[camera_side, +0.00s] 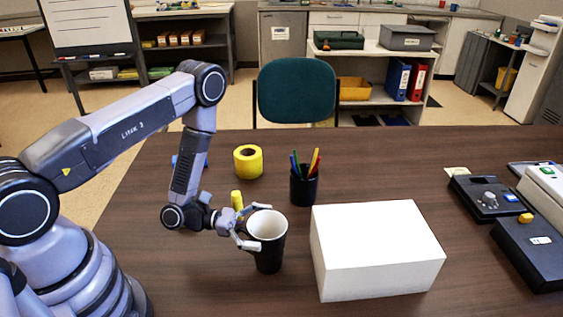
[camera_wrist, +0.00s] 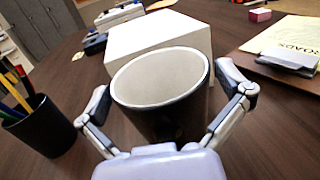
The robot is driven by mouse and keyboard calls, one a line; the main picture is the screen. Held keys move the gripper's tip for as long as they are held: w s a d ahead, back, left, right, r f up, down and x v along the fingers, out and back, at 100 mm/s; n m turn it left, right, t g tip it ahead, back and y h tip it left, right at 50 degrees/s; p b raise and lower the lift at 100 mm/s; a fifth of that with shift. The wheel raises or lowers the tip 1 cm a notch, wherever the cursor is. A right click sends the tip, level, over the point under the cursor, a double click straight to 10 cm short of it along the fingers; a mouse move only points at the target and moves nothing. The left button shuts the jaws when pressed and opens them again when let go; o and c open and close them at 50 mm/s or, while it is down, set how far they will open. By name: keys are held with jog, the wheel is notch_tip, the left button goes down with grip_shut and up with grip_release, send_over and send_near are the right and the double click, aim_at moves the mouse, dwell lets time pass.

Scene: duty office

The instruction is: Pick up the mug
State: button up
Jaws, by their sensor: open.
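The mug (camera_side: 268,255) is a tall black cup with a white inside, standing upright on the dark wooden table. In the wrist view the mug (camera_wrist: 162,85) fills the middle, its open mouth tilted toward the camera. My gripper (camera_side: 256,238) is at the mug's left side in the side view. In the wrist view my gripper (camera_wrist: 176,95) is open, with one finger on each side of the mug. I cannot tell whether the fingers touch it. No handle is visible.
A white box (camera_side: 375,250) stands close to the mug's right. A black pen cup (camera_side: 303,186) with pens is behind it. A yellow tape roll (camera_side: 248,162) lies farther back. A clipboard (camera_wrist: 290,60) shows in the wrist view. Dark devices (camera_side: 487,198) sit at the right.

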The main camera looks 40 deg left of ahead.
jog(key=c, duration=0.9)
jog(key=shift+r, duration=0.15)
